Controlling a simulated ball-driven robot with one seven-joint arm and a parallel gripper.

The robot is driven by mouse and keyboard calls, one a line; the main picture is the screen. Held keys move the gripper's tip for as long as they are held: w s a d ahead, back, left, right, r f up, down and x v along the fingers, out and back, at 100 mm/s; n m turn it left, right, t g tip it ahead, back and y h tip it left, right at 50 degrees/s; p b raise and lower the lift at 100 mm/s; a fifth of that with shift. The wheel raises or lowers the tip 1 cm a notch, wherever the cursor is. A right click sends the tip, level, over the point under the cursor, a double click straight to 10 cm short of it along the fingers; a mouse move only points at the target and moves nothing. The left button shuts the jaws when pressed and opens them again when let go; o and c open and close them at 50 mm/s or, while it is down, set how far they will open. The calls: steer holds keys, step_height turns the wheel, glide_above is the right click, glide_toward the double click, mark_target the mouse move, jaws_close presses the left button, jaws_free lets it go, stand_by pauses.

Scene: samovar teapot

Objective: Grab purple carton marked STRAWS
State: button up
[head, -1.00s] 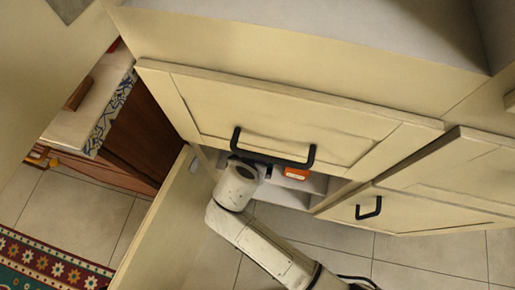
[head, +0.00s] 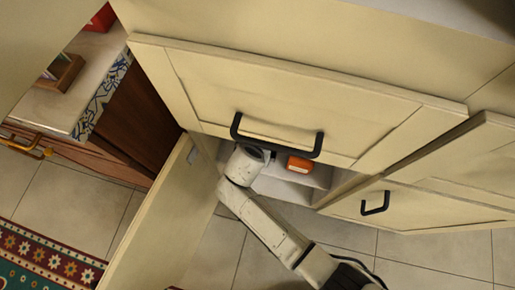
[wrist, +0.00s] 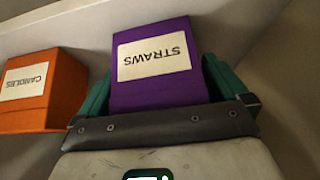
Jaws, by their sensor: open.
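The purple carton (wrist: 155,85) with a white STRAWS label stands in the middle of the wrist view; the label reads upside down. My gripper (wrist: 158,66) is open, with one green finger on each side of the carton. I cannot tell whether either finger touches it. In the head view my arm reaches into the open cupboard compartment below a drawer front; the gripper and the purple carton are hidden there.
An orange carton marked CANDLES (wrist: 42,92) stands left of the purple one; an orange box also shows in the head view (head: 300,164). The drawer front (head: 290,105) with a black handle (head: 276,143) hangs above. An open cupboard door (head: 165,215) stands left of my arm.

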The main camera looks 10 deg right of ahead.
steer(key=shift+c, duration=0.3)
steer(key=c, duration=0.9)
steer(key=shift+r, duration=0.2)
